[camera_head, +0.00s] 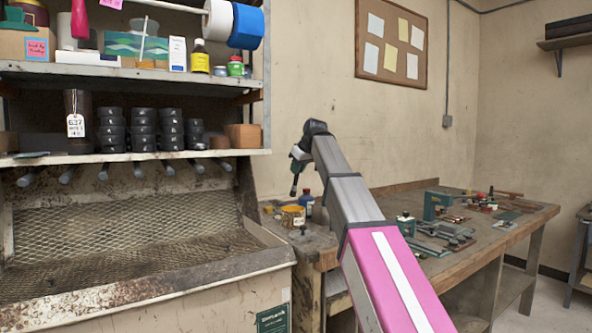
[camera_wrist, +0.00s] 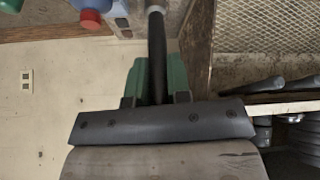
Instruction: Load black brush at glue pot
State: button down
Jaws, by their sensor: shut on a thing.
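My gripper (camera_head: 298,168) hangs over the left end of the wooden workbench, pointing down. It is shut on the black brush (camera_wrist: 157,55), whose dark handle runs up the wrist view between the green fingers to a pale grey end. In the head view the brush (camera_head: 293,190) is a thin dark shape below the gripper. A yellow-orange pot (camera_head: 293,216), which looks like the glue pot, stands on the bench below the brush. The brush's lower end appears above the pot and apart from it. I cannot clearly make out the pot in the wrist view.
A blue bottle (camera_head: 306,202) stands just behind and right of the pot; its red cap (camera_wrist: 90,19) shows in the wrist view. The workbench (camera_head: 470,262) holds green tools and clamps to the right. A shelf unit (camera_head: 130,159) with a mesh tray stands left.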

aim_at(295, 191)
jog(key=shift+f, duration=3.6)
jog(key=shift+r, duration=0.1)
jog(key=shift+r, duration=3.45)
